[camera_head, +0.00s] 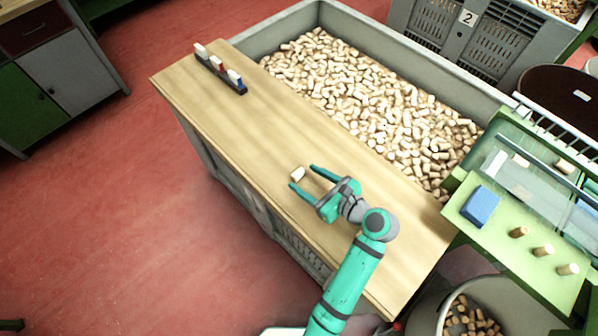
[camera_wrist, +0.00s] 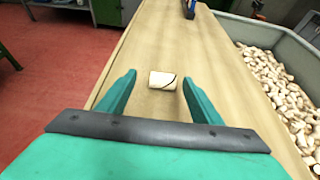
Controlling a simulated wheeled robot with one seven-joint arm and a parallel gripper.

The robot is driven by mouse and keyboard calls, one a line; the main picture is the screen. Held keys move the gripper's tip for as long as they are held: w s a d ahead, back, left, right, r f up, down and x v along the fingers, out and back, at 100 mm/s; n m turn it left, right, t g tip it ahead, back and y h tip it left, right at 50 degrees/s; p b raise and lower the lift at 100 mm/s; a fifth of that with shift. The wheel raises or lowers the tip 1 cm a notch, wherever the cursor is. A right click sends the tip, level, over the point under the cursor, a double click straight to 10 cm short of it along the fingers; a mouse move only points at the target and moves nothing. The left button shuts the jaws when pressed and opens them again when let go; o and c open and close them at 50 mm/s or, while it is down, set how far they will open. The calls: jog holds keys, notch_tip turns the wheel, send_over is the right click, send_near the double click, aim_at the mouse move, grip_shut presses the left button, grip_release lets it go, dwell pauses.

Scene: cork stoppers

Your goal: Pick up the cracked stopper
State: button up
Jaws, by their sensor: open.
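A single pale stopper (camera_head: 297,174) lies on its side on the wooden board (camera_head: 225,125). In the wrist view the stopper (camera_wrist: 162,80) shows a dark curved crack line near its right end. My gripper (camera_head: 303,177) is open, with its two teal fingers pointing toward the stopper. In the wrist view my gripper (camera_wrist: 160,82) has a finger on each side of the stopper, with clear gaps, and the stopper sits near the level of the fingertips. Nothing is held.
A large grey bin (camera_head: 270,38) full of stoppers lies beyond the board. A dark rack (camera_head: 220,72) with several small pieces stands at the board's far end. On the right, a green bench (camera_head: 500,232) carries a blue block (camera_head: 480,206) and several stoppers. The board around the stopper is clear.

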aim_at(300, 173)
jog(key=shift+w+d+x, duration=0.1)
jog(key=shift+d+x, duration=0.05)
jog(key=shift+x, duration=1.3)
jog(key=shift+w+d+x, duration=0.15)
jog(key=shift+x, duration=1.3)
jog(key=shift+f, duration=0.1)
jog(key=shift+c, duration=0.3)
